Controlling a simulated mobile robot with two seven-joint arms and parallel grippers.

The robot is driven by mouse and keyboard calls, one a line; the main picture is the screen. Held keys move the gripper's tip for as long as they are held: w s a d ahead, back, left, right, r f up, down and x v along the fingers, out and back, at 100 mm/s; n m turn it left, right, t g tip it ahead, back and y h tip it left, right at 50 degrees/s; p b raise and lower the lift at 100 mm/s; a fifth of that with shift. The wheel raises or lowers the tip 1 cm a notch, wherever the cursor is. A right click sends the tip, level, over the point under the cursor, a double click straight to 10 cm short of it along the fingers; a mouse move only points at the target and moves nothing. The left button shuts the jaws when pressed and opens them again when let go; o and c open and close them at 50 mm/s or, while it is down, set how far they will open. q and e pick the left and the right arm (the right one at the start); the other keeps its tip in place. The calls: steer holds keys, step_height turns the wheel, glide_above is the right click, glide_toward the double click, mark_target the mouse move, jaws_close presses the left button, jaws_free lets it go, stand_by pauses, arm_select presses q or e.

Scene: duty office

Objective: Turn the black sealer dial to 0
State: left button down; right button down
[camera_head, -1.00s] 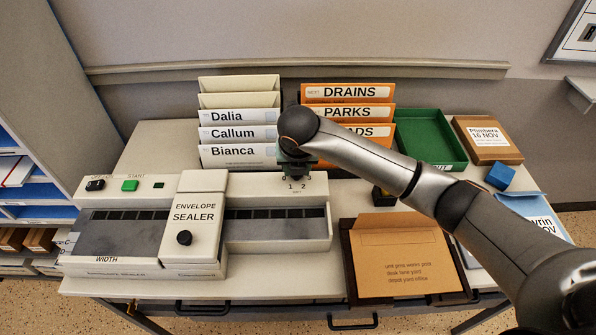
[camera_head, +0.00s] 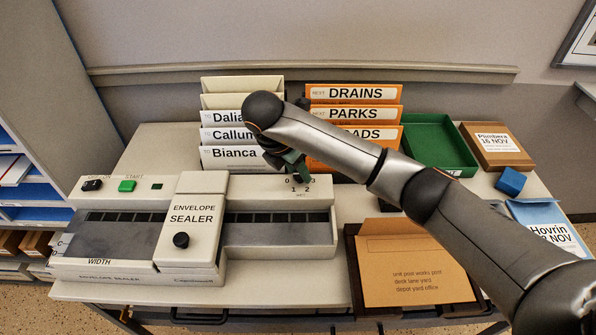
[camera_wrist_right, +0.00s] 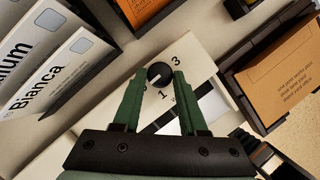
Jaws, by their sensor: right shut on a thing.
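The envelope sealer (camera_head: 280,231) is a long cream machine at the left of the table. Its black dial (camera_wrist_right: 159,75) shows in the right wrist view, with a pale pointer mark whose exact direction I cannot tell. The figures 0, 1, 2 and 3 are printed by the dial on the back right panel (camera_head: 321,187) of the sealer. My right gripper (camera_head: 297,173) comes down over this panel, tilted, and largely hides the dial in the head view. Its green fingers (camera_wrist_right: 157,78) are shut on the dial, one on each side. My left gripper is not in view.
Name files (camera_head: 240,135) and orange files (camera_head: 353,94) stand close behind the dial. A second black knob (camera_head: 181,240) is on the sealer's head. A brown envelope (camera_head: 417,262) lies in a dark tray at right. A green tray (camera_head: 460,172) and blue block (camera_head: 511,181) are farther right.

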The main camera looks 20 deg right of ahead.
steer(key=shift+m, duration=0.3)
steer(key=shift+c, duration=2.2)
jaws_free()
steer(key=shift+a+r, duration=0.1)
steer(key=shift+r, duration=0.2)
steer(key=p+v, duration=0.3)
steer(key=v, duration=0.9)
steer(key=shift+s+f, duration=0.1)
